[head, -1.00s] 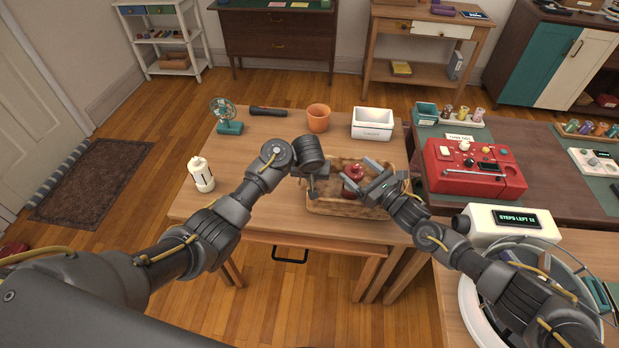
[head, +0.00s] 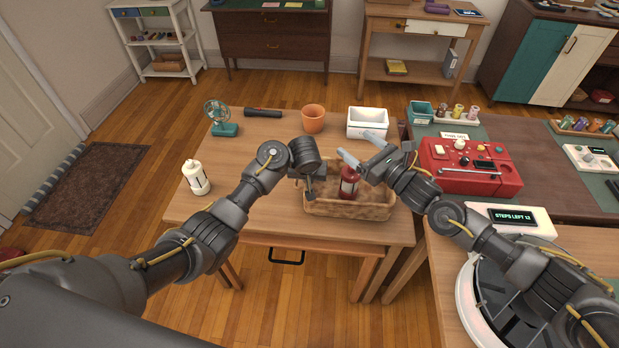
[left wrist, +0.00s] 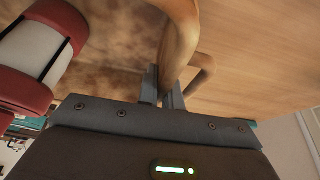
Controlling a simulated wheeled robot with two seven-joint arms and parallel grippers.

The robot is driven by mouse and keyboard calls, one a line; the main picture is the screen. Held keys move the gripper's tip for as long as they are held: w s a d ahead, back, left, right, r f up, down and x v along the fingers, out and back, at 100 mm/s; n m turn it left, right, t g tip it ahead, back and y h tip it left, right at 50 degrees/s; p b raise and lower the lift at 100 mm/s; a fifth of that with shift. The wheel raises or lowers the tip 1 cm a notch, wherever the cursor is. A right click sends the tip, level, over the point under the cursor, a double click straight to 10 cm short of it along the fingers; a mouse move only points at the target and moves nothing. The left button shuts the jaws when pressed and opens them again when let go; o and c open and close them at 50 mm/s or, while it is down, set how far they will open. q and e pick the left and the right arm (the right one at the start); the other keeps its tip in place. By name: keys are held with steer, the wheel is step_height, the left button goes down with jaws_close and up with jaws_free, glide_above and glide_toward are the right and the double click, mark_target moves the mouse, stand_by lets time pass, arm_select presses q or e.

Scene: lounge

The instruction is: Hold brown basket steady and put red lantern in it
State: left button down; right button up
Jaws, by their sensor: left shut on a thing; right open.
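The red lantern (head: 349,184), with a pale middle band, stands roughly upright inside the brown basket (head: 348,209) on the wooden table. In the left wrist view, the lantern (left wrist: 38,48) is at the upper left. My left gripper (head: 309,191) is at the basket's left end. In the left wrist view, its fingers (left wrist: 168,90) are shut on the basket's curved brown handle (left wrist: 178,42). My right gripper (head: 361,148) is open and empty, just above and behind the lantern top. Whether it touches the lantern is unclear. My left arm partly hides the basket's left end.
A white bin (head: 367,123), an orange pot (head: 313,118), a dark flashlight (head: 263,113) and a teal fan (head: 221,118) stand along the table's back. A white bottle (head: 196,178) is at left. A red device (head: 468,168) is on the right table. The table's left-middle is clear.

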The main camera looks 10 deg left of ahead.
arm_select(q)
steer(key=shift+s+a+f, duration=0.25)
steer(key=shift+a+f, duration=0.05)
steer(key=shift+f, duration=0.15)
steer(key=c, duration=1.8)
jaws_free()
steer(key=o, duration=0.3)
steer(key=shift+w+a, duration=0.1)
steer(key=shift+w, duration=0.1)
steer(key=shift+d+r, duration=0.25)
steer(key=shift+s+d+r, duration=0.1)
steer(key=shift+r, duration=0.25)
steer(key=v, duration=1.1)
